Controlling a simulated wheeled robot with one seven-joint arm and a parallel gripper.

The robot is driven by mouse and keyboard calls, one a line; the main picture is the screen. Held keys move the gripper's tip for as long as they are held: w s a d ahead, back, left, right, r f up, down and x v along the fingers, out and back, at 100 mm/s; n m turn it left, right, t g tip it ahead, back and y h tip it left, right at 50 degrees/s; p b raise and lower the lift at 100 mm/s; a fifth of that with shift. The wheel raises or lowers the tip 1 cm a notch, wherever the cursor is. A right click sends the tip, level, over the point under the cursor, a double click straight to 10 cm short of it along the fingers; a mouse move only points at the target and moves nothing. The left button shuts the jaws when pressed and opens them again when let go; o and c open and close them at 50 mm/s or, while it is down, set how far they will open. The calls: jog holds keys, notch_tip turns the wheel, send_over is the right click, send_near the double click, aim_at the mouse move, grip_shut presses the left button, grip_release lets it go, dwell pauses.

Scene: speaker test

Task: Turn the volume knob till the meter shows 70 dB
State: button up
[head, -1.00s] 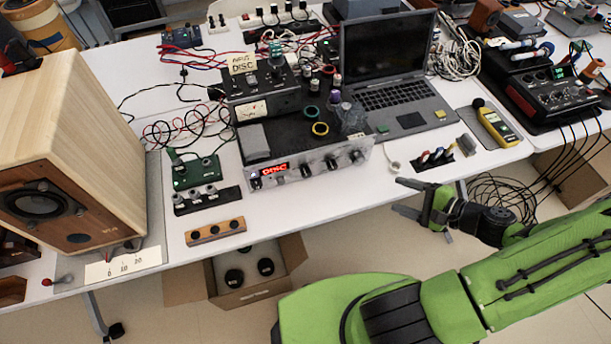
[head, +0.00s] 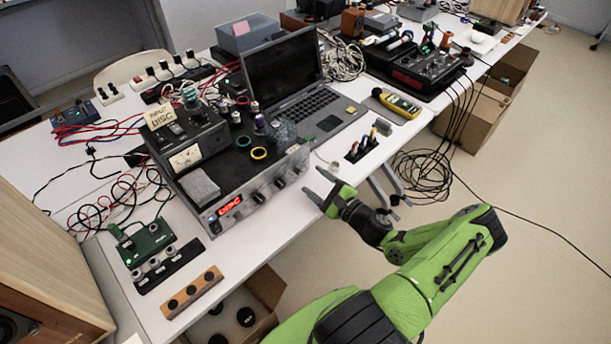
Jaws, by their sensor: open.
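A silver-fronted amplifier (head: 247,200) sits near the table's front edge, with a red lit display (head: 230,206) and a row of dark knobs. One front knob (head: 280,183) shows toward the right of the row; I cannot read any labels. A yellow handheld meter (head: 399,104) lies on a grey mat to the right of the laptop; its reading is too small to read. My gripper (head: 322,187) is open and empty, just right of the amplifier's front face and near the table edge. It is apart from the knobs.
A laptop (head: 290,75) stands behind the amplifier. A pen holder (head: 361,148) is by the edge beyond my gripper. A green circuit board (head: 146,243) and a wooden block (head: 191,292) lie left. A wooden speaker (head: 45,270) fills the lower left. Cables (head: 425,175) hang at right.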

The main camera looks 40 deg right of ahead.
aim_at(303, 171)
jog(key=w, duration=0.4)
jog(key=shift+w+a, duration=0.25)
jog(key=shift+a, duration=0.05)
jog(key=c, duration=1)
jog(key=shift+r+m+p, duration=0.15)
jog(key=shift+m+p, duration=0.15)
jog(key=shift+m, duration=0.3)
jog(key=shift+c, duration=0.2)
jog(key=shift+m, duration=0.7)
jog(key=o, duration=1)
jog(key=shift+o, duration=0.2)
